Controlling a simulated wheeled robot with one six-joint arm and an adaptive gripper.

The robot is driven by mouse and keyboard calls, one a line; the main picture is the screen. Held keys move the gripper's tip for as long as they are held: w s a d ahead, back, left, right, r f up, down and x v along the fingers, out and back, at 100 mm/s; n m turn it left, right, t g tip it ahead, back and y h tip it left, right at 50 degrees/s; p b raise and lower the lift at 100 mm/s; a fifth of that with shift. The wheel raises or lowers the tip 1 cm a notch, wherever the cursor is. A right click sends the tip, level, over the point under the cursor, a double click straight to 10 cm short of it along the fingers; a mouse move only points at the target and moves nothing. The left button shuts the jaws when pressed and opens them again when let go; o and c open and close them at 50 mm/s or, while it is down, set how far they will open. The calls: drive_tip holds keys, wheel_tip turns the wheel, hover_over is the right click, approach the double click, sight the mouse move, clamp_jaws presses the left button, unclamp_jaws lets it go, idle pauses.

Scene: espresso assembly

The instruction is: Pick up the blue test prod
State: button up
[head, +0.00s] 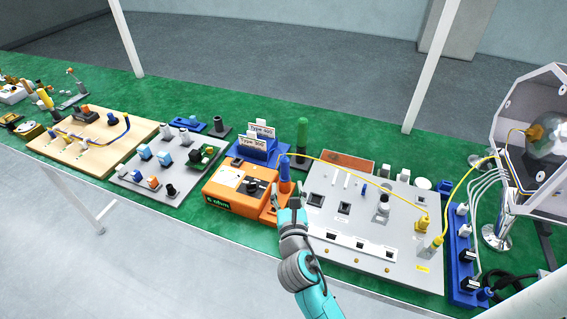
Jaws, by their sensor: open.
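The blue test prod (284,172) stands upright at the right end of the orange box (222,203), in the head view. Its lower part is hidden behind my gripper. My gripper (287,195) is open, with its fingers at either side of the prod's lower part as seen in the picture. I cannot tell whether the fingers touch the prod or how far in front of it they are. No object shows held in the gripper.
A grey panel (345,238) with yellow plugs lies close on the right. A blue card holder (255,150) and a green cylinder (302,134) stand behind. A yellow cable (372,181) runs from near the prod. A grey board (128,177) lies left.

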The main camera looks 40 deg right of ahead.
sight(286, 166)
drive_tip(key=x, duration=0.4)
drive_tip(key=shift+w+d, duration=0.25)
drive_tip(key=shift+r+x, duration=0.15)
drive_tip(key=shift+x, duration=1.25)
drive_tip(key=shift+r+x, duration=0.1)
drive_tip(key=shift+x, duration=1.3)
drive_tip(key=shift+d, duration=0.1)
drive_tip(key=shift+s, duration=0.1)
clamp_jaws()
